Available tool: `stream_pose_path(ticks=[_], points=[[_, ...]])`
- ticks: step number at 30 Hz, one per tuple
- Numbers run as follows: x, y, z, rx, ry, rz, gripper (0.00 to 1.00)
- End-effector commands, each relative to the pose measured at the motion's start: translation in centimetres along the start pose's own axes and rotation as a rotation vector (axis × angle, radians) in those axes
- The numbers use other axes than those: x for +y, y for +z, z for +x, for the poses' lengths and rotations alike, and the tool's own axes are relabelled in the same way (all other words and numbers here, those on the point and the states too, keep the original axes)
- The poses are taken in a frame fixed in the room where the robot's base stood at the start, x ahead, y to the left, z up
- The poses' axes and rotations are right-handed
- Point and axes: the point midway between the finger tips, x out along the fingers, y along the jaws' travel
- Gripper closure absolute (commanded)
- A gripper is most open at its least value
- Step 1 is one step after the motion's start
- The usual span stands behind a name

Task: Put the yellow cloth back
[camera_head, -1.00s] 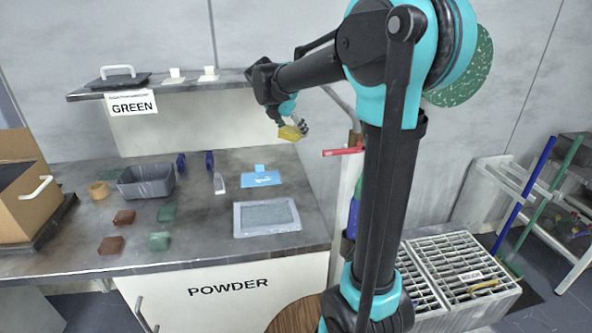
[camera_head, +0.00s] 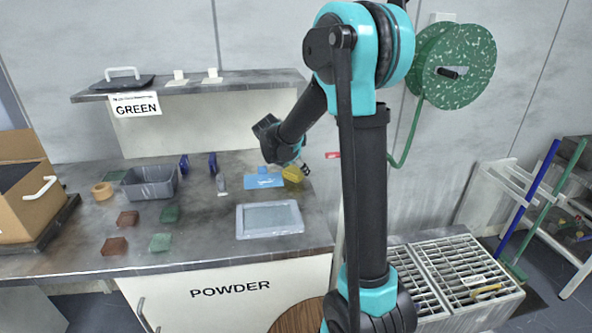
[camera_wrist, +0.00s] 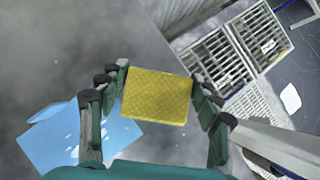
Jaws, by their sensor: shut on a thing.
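The yellow cloth (camera_head: 292,173) is held by my gripper (camera_head: 300,168) near the right end of the workbench (camera_head: 200,240). In the wrist view the cloth (camera_wrist: 157,96) is a flat yellow rectangle between the two fingers of my gripper (camera_wrist: 158,100), which are shut on it. A blue cloth (camera_head: 262,181) with white marks lies on the bench just left of the held cloth. It also shows in the wrist view (camera_wrist: 70,140), left of and below my gripper. I cannot tell exactly how high the yellow cloth is above the bench.
A grey framed tray (camera_head: 270,221) lies in front of the blue cloth. A grey bin (camera_head: 150,183), several red and green blocks and a cardboard box (camera_head: 30,190) stand farther left. A raised shelf (camera_head: 190,84) runs along the back. Slatted racks (camera_head: 455,275) stand right of the bench.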

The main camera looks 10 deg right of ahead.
Motion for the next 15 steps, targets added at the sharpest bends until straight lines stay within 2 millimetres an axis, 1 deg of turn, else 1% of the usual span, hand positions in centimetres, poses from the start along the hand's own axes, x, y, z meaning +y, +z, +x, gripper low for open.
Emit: stream_pose_path(ticks=[7, 15], points=[[0.01, -0.01, 0.03, 0.0, 0.0, 0.0, 0.59], [0.05, -0.4, 0.63, 0.0, 0.0, 0.0, 0.59]])
